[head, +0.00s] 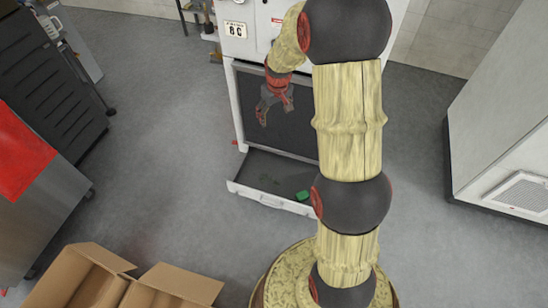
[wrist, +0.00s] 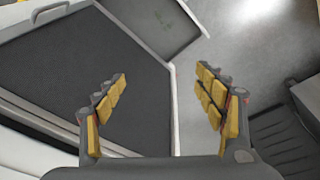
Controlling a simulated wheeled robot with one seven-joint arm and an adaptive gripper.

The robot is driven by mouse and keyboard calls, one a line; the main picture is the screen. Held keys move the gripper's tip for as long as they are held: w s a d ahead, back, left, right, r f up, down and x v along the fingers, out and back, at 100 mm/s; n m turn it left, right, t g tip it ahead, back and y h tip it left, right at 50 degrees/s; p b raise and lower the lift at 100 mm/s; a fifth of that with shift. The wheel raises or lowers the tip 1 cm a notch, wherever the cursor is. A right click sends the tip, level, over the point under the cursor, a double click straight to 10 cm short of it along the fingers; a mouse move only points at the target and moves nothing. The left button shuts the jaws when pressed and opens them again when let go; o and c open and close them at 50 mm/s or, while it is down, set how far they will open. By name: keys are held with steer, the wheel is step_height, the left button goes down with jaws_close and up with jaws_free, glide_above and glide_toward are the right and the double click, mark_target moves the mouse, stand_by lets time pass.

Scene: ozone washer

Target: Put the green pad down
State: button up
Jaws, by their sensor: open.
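The green pad (head: 302,196) lies in the pulled-out low drawer (head: 246,188) of the white machine, near the drawer's front right; my arm stands close beside it in the head view. My gripper (head: 264,108) is open and empty, above and to the left of the pad, in front of the machine's dark front panel (head: 272,116). In the wrist view my gripper (wrist: 163,77) shows its two yellow-padded fingers spread wide with nothing between them. The green pad is not visible in the wrist view.
Open cardboard boxes (head: 155,290) stand at the lower left. A steel cabinet with a red top (head: 22,155) is at the left, and a white cabinet (head: 505,130) at the right. The grey floor (head: 180,165) left of the drawer is clear.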

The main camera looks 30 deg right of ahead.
steer(key=s+a+r+t, duration=0.1)
steer(key=s+a+r, duration=0.2)
steer(key=r, duration=0.3)
steer(key=s+a+r, duration=0.2)
steer(key=a+r, duration=0.1)
steer(key=r, duration=0.2)
steer(key=s+a+r, duration=0.4)
steer(key=s, duration=0.4)
steer(key=s+a+r+t, duration=0.1)
steer(key=s+a+r, duration=0.3)
steer(key=s, duration=0.5)
steer(key=s+a+r+t, duration=0.1)
steer(key=s+a+r, duration=0.3)
steer(key=s, duration=0.5)
steer(key=shift+y, duration=0.4)
steer(key=shift+a+r, duration=0.1)
steer(key=shift+r, duration=0.15)
step_height(320, 180, up, 2)
steer(key=shift+w+r+p, duration=0.1)
steer(key=shift+r+p, duration=0.05)
steer(key=shift+p, duration=1.1)
steer(key=shift+o, duration=0.6)
